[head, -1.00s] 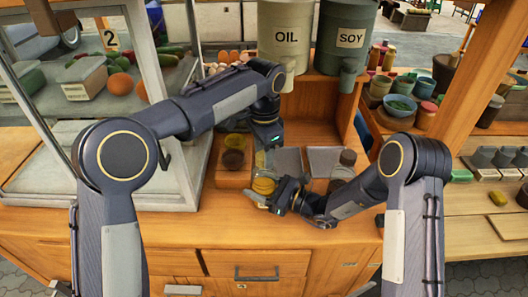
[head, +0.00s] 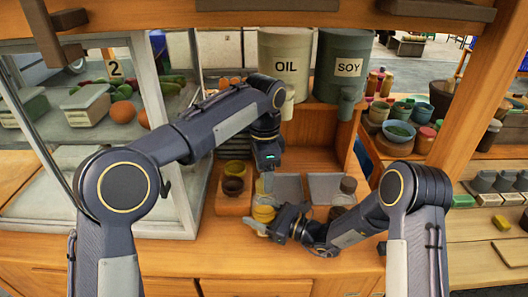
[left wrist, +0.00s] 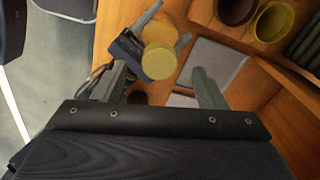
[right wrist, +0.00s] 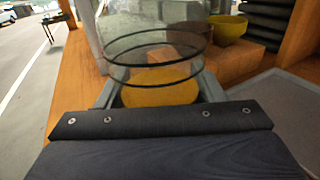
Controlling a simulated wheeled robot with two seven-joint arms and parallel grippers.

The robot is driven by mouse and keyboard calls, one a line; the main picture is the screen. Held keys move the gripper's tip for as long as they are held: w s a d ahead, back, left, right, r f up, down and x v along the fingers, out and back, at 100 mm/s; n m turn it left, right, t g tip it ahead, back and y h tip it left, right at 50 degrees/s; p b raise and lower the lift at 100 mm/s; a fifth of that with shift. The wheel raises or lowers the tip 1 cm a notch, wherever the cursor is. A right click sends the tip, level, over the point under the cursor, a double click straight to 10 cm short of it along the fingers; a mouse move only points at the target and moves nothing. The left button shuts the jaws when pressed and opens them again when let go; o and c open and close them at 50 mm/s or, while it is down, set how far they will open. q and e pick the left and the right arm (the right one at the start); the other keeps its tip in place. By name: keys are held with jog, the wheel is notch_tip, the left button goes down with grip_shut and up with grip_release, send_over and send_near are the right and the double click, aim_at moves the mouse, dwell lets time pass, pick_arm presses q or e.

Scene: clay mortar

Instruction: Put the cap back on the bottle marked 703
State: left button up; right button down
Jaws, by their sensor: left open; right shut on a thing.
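A clear glass bottle with yellow contents (head: 264,213) stands near the counter's front. My right gripper (head: 262,226) is shut on it from the side. In the right wrist view the glass (right wrist: 160,50) has dark rings above a yellow disc. In the left wrist view the yellow disc (left wrist: 159,60) shows from above, between the right gripper's fingers. My left gripper (head: 268,182) is above the bottle, pointing down; its fingers are apart with nothing between them (left wrist: 163,90). No number is readable on the bottle. I cannot make out a separate cap.
A wooden holder with dark and yellow bowls (head: 233,187) stands just left of the bottle. Grey trays (head: 288,187) lie behind it. OIL (head: 285,67) and SOY (head: 347,68) canisters stand at the back; a glass case fills the left.

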pick_arm(q)
notch_tip(320, 180, up, 9)
dwell(0.3)
pick_arm(e)
jog(key=shift+c, duration=1.4)
grip_release()
jog(key=b+v, duration=0.1)
jog(key=v, duration=0.6)
jog(key=shift+s+d, duration=0.15)
jog(key=shift+d, duration=0.25)
pick_arm(q)
jog(key=shift+f, duration=0.7)
pick_arm(e)
jog(key=shift+s, duration=0.1)
